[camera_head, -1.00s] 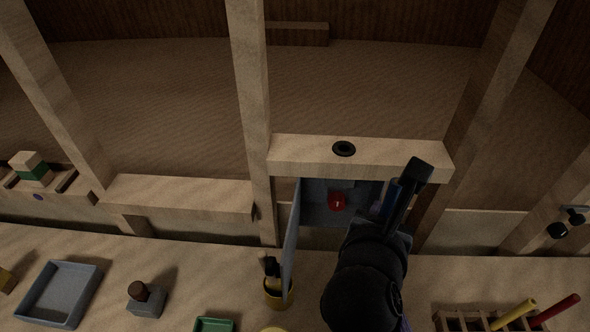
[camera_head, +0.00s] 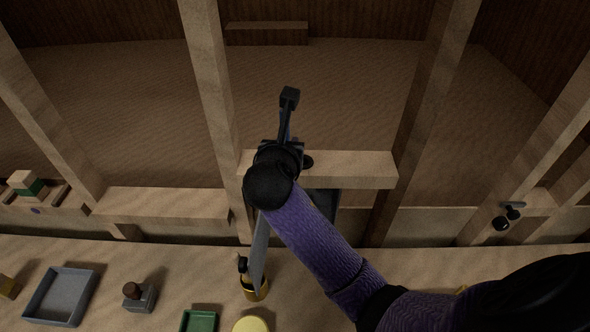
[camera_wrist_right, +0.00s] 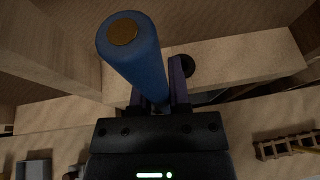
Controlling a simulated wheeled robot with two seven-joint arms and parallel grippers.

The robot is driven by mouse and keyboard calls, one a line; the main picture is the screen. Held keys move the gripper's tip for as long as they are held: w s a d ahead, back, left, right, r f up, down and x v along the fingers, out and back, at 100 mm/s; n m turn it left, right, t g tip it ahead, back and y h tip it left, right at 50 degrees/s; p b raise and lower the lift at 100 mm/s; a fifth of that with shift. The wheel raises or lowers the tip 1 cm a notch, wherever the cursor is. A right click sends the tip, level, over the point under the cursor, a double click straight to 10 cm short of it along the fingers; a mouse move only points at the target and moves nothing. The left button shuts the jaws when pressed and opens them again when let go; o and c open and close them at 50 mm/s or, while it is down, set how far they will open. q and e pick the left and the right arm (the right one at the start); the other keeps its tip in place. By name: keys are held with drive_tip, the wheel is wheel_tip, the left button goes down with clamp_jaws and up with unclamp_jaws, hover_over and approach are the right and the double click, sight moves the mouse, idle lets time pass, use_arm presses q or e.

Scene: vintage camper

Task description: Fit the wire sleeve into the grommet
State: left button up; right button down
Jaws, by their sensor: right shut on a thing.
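The blue wire sleeve (camera_wrist_right: 135,60), with a brown disc at its end, is gripped between the fingers of my right gripper (camera_wrist_right: 158,92) in the right wrist view. In the head view my right gripper (camera_head: 287,135) is over the left part of the wooden crossbeam, and only a sliver of blue shows beside it. The grommet (camera_head: 307,162) is a dark ring on top of the crossbeam, partly hidden by my gripper. It also shows in the right wrist view (camera_wrist_right: 188,66), just right of the fingers. The sleeve is apart from the grommet. The sleeve's lower end is hidden. My left gripper is out of view.
The crossbeam (camera_head: 355,170) spans two wooden posts, with an open grey panel door (camera_head: 260,256) below it. A yellow cup (camera_head: 256,290), grey tray (camera_head: 60,296), stamp-like block (camera_head: 140,298) and green tray (camera_head: 199,322) stand on the counter.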

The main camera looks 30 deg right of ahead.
drive_tip(key=w+d+r+m+h+p, duration=0.1)
drive_tip(key=w+d+r+p, duration=0.25)
drive_tip(key=d, duration=0.25)
drive_tip(key=shift+g, duration=0.4)
drive_tip(key=f+b, duration=0.1)
drive_tip(key=f, duration=0.2)
drive_tip(key=f+b, duration=0.1)
drive_tip(key=f, duration=0.3)
drive_tip(key=f+b, duration=0.1)
drive_tip(key=f, duration=0.2)
drive_tip(key=shift+w+d+f, duration=0.15)
drive_tip(key=shift+w+d, duration=0.1)
drive_tip(key=c, duration=0.6)
unclamp_jaws()
drive_tip(key=shift+r, duration=0.2)
use_arm(q)
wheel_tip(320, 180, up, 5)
drive_tip(key=p, duration=0.3)
drive_tip(key=shift+p, duration=0.3)
use_arm(e)
drive_tip(key=v, duration=1.2)
drive_tip(key=shift+f, duration=0.1)
